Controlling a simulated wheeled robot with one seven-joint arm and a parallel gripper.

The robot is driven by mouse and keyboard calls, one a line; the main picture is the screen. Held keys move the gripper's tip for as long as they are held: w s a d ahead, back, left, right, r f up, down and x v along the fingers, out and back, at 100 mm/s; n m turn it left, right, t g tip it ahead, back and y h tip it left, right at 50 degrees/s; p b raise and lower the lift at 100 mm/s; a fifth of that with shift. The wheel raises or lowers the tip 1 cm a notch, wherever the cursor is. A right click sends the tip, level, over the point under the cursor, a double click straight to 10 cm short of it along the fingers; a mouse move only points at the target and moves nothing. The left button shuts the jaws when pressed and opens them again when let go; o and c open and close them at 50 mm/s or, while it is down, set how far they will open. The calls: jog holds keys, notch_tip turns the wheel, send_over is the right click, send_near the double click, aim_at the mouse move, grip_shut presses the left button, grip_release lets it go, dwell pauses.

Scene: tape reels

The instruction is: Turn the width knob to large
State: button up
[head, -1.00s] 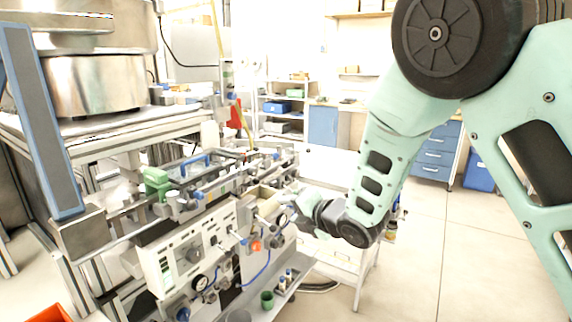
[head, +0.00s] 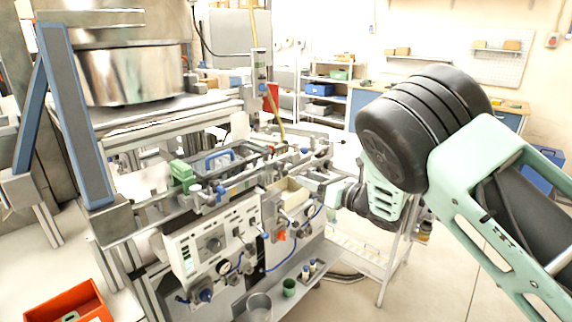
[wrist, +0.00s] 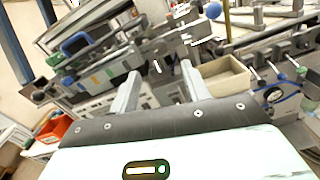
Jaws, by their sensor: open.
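A white control panel (head: 185,252) stands on the front of the machine. It has a dark round knob (head: 212,244), a dial gauge (head: 223,267) and a blue knob (head: 206,295) below. The lettering is too small to read, so I cannot tell which knob sets the width. My gripper (head: 335,190) is to the right of the panel, near a beige tray, and is partly hidden by machine parts. In the wrist view my gripper (wrist: 158,82) has its two fingers apart with nothing held between them. The beige tray (wrist: 228,88) lies just right of the fingers.
A green cup (head: 289,287) and a metal pot (head: 259,305) stand on the lower shelf. An orange bin (head: 72,304) is at lower left. A white cart (head: 362,255) stands right. Open floor lies beyond it.

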aim_at(282, 167)
jog(key=p+x, duration=0.2)
jog(key=x, duration=0.7)
jog(key=shift+w+a+p, duration=0.15)
jog(key=shift+w+p, duration=0.05)
jog(key=shift+p, duration=0.15)
jog(key=c, duration=1)
